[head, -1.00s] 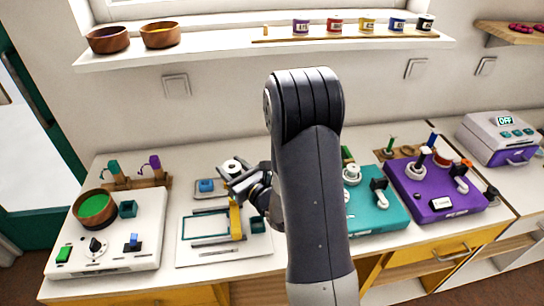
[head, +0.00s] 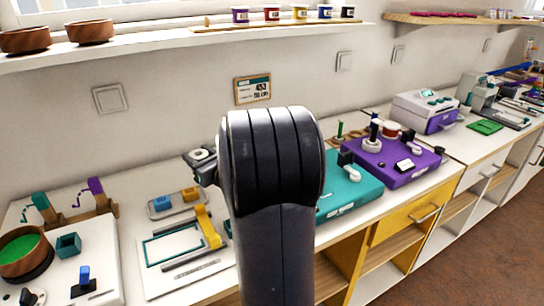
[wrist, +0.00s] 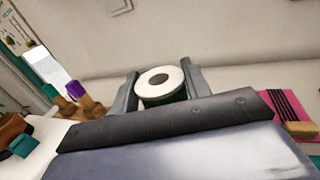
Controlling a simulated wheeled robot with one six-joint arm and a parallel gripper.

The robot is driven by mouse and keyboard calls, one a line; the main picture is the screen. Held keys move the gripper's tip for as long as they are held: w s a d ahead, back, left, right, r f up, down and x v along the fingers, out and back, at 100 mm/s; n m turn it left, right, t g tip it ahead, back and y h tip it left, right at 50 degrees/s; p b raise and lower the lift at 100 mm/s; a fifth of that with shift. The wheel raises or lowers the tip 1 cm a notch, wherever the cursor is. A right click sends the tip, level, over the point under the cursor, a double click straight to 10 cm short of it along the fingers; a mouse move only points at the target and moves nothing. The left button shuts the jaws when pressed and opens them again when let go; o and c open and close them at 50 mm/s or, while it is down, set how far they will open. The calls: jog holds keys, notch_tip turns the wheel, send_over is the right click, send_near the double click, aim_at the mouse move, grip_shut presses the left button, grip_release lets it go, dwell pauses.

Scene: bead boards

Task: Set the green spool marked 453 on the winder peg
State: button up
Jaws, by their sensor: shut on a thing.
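A spool (wrist: 160,85) with a white ring-shaped top and a dark green side sits between the fingers of my gripper (wrist: 160,92) in the wrist view. My gripper is shut on it. In the head view the white-topped spool (head: 199,155) shows just left of my arm, held above the counter near the wall. Its marking cannot be read. A teal machine (head: 352,188) and a purple machine (head: 410,162) with upright posts stand right of my arm. My arm hides part of the teal machine. I cannot tell which post is the winder peg.
A wall card (head: 253,90) reads 453. A white board with a yellow piece (head: 209,227) lies below the gripper. A bowl with green contents (head: 22,250) and a small teal cup (head: 68,245) are at left. A shelf (head: 180,44) runs above.

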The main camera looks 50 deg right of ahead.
jog(key=s+d+r+m+g+h+b, duration=0.1)
jog(key=s+d+r+m+h+b, duration=0.2)
jog(key=s+d+b, duration=0.4)
jog(key=s+d+m+g+h+b, duration=0.1)
jog(key=s+d+m+h+b, duration=0.35)
jog(key=d, duration=0.45)
jog(key=shift+n+h, duration=0.65)
jog(key=shift+n, duration=0.2)
jog(key=shift+f+b, duration=2.2)
jog(key=shift+f, duration=0.55)
jog(key=shift+s, duration=0.1)
jog(key=shift+f+b, duration=0.75)
jog(key=shift+b, duration=0.35)
jog(key=shift+f, duration=0.1)
